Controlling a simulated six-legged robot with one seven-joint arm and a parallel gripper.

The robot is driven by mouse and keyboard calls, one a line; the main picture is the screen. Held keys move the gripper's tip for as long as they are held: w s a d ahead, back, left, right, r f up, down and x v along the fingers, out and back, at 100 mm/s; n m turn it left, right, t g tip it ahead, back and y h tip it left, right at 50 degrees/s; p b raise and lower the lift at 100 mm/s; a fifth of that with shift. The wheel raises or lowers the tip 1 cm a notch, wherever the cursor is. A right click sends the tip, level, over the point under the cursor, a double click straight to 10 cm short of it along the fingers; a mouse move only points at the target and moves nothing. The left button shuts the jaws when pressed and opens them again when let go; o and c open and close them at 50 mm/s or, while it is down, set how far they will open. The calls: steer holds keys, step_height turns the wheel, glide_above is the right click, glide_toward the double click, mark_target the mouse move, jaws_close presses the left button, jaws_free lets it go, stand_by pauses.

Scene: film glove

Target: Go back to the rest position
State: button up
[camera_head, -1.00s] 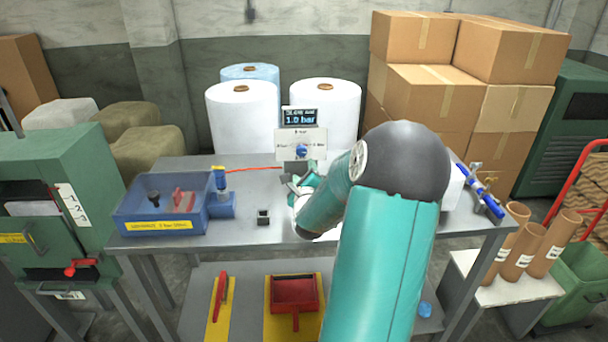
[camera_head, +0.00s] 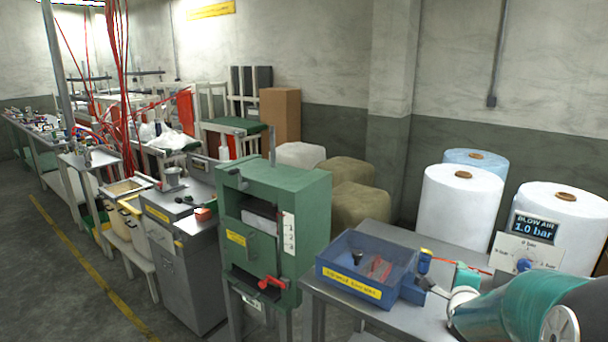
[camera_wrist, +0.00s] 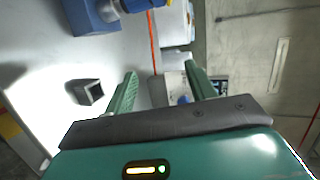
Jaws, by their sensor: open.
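My gripper (camera_wrist: 160,70) shows in the wrist view with its two green fingers apart and nothing between them. It is above the grey table (camera_wrist: 115,55). In the head view my teal arm reaches in from the lower right corner over the table's right part, and the fingers are hard to make out there. The blow air panel (camera_head: 530,248) reads 1.0 bar and stands behind my arm. A small dark square holder (camera_wrist: 88,91) lies on the table to the left of the fingers in the wrist view.
A blue bin (camera_head: 345,279) with a few items sits on the table, a blue fixture beside it. A green cabinet machine (camera_head: 300,205) stands left of the table. White rolls (camera_head: 455,212) stand behind. Open floor (camera_head: 60,290) lies at far left.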

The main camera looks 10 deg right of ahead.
steer(key=s+a+r+n+g+y, duration=0.1)
steer(key=s+a+r+n+y, duration=0.1)
steer(key=a+n, duration=0.6)
steer(key=s+a+r+n+g+y, duration=0.25)
steer(key=a+n, duration=0.25)
steer(key=a, duration=0.8)
steer(key=s+a+r+n+g+y, duration=0.1)
steer(key=s+a+n+g+y, duration=0.2)
steer(key=s+a+n, duration=0.9)
steer(key=s+a, duration=0.1)
steer(key=s, duration=0.3)
steer(key=shift+a+y, duration=0.15)
steer(key=shift+y, duration=0.2)
